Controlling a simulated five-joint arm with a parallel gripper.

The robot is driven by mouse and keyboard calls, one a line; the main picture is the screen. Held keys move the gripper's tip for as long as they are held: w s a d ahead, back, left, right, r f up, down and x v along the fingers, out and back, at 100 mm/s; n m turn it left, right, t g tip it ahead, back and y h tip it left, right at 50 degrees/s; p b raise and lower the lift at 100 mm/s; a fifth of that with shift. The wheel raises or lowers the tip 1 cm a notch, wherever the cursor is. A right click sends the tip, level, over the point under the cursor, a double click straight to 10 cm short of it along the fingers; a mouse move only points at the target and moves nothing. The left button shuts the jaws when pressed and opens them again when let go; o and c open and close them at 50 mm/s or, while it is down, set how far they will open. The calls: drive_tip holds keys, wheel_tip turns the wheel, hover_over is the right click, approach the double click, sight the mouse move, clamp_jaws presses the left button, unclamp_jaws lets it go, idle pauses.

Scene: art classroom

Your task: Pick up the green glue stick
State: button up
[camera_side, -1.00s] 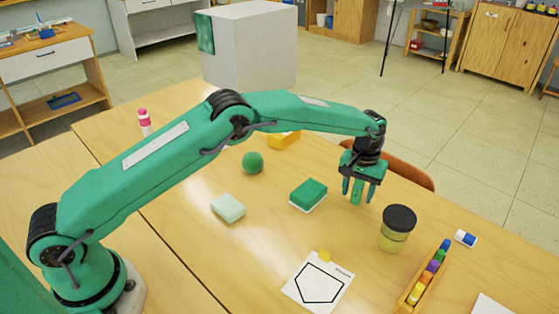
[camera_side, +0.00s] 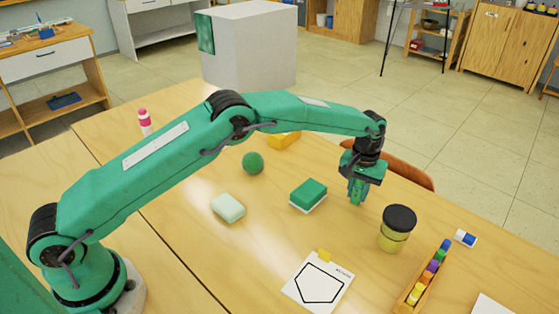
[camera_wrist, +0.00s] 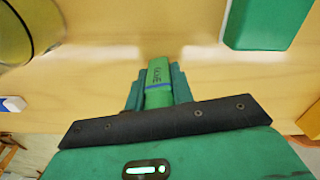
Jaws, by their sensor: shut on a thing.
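The green glue stick (camera_wrist: 158,84) is upright between my fingers in the wrist view, with dark lettering and a blue band on its side. In the side view the glue stick (camera_side: 356,193) is mostly hidden by the fingers. My gripper (camera_side: 357,190) points down near the table's far right edge and is shut on the glue stick. It also shows in the wrist view (camera_wrist: 158,88), with a finger on each side of the stick. I cannot tell whether the stick still touches the table.
A dark-lidded jar (camera_side: 396,230) stands close to the right, and a green-and-white sponge (camera_side: 308,195) lies to the left. A green ball (camera_side: 253,162), a pale block (camera_side: 228,208), a pentagon card (camera_side: 318,283) and a crayon tray (camera_side: 428,277) are spread on the table.

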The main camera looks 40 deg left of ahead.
drive_tip(key=shift+r, duration=0.1)
drive_tip(key=shift+r, duration=0.7)
wheel_tip(320, 180, up, 3)
drive_tip(key=shift+s+d+f, duration=0.1)
drive_tip(key=s+d+r, duration=0.6)
drive_tip(key=s+d, duration=0.1)
drive_tip(key=s, duration=0.1)
drive_tip(key=shift+s+d+r, duration=0.2)
drive_tip(key=shift+s+r, duration=0.15)
